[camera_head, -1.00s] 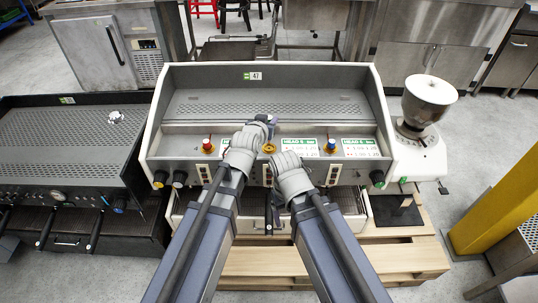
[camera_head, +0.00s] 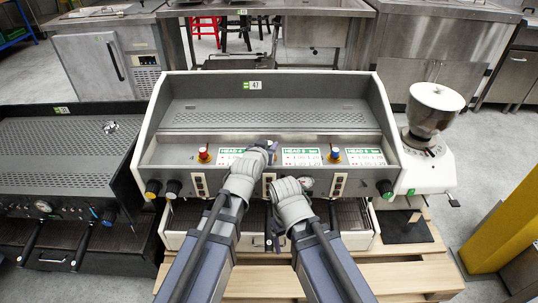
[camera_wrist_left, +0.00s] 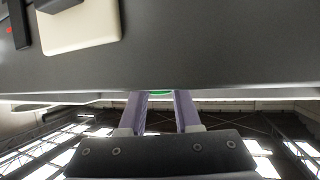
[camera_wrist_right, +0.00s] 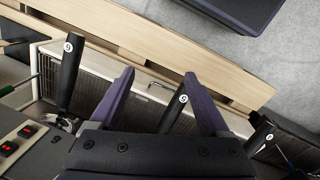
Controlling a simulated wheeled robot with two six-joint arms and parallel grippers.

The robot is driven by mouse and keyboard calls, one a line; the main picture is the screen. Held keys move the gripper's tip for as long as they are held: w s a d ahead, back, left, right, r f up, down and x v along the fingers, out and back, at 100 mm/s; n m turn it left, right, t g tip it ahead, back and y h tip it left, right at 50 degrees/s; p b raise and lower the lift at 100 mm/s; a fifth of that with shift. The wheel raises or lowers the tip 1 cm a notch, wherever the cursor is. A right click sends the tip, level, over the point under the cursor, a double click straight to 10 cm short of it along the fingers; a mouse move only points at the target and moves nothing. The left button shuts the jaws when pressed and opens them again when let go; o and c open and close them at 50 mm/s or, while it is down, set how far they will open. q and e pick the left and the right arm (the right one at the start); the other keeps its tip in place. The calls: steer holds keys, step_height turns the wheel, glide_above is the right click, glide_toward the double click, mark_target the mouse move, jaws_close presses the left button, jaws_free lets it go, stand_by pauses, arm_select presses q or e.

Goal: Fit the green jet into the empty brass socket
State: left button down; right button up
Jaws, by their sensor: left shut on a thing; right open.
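My left gripper (camera_head: 271,149) is at the middle of the espresso machine's front panel, between the red-topped and blue-topped fittings. It is shut on the green jet, which shows only as a green sliver (camera_wrist_left: 161,93) between the purple fingers in the left wrist view. The brass socket is hidden behind this gripper in the head view, so I cannot tell whether the jet touches it. My right gripper (camera_head: 270,243) hangs lower, in front of the machine. It is open and empty, with its fingers apart (camera_wrist_right: 162,90) in the right wrist view.
A red-topped fitting (camera_head: 204,155) and a blue-topped one (camera_head: 335,155) flank my left gripper, beside white label cards (camera_head: 302,157). Black handles (camera_wrist_right: 70,70) stand near my right fingers. A grinder (camera_head: 430,115) is at right, a second dark machine (camera_head: 65,160) at left.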

arm_select(q)
steer(key=shift+f+b, duration=0.65)
steer(key=shift+f, duration=0.45)
arm_select(e)
steer(key=shift+f, duration=1.1)
